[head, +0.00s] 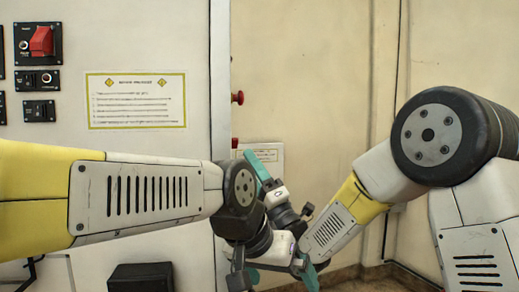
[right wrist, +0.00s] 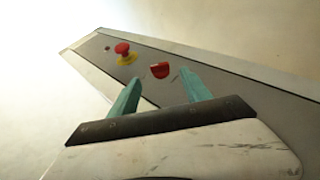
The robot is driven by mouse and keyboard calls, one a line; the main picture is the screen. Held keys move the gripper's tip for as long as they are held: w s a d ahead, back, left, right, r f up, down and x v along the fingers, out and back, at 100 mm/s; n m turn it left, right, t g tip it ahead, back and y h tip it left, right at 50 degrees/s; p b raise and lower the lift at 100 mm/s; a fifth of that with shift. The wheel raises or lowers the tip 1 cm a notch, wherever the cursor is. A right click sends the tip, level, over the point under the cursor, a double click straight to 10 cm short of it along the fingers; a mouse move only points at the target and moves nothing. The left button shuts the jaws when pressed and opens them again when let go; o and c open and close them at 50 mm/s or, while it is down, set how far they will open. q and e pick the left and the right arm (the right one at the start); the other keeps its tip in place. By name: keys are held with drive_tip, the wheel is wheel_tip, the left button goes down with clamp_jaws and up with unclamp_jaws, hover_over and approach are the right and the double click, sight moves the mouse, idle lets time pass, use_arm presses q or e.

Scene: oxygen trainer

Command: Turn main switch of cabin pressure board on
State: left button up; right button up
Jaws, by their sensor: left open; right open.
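My right gripper (right wrist: 163,88) is open in the right wrist view, its two teal fingers spread toward a dark grey panel strip (right wrist: 215,76). A red half-round switch or knob (right wrist: 160,70) shows on the strip, between and beyond the fingertips; contact cannot be told. A red mushroom button (right wrist: 122,48) on a yellow base sits to its left. In the head view my left gripper (head: 308,270) is open at lower middle, partly hidden among the crossed wrists. A large red rocker switch (head: 41,41) is on a black plate at upper left. No readable label marks the main switch.
The white cabinet front carries a yellow-bordered notice (head: 137,101) and small black switch plates (head: 37,81). A red knob (head: 238,97) juts from the cabinet's right edge. A black box (head: 140,277) is low in front. My two arms cross closely near the cabinet edge.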

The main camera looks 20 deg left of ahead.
sight(237, 145)
drive_tip(key=x, duration=0.7)
clamp_jaws()
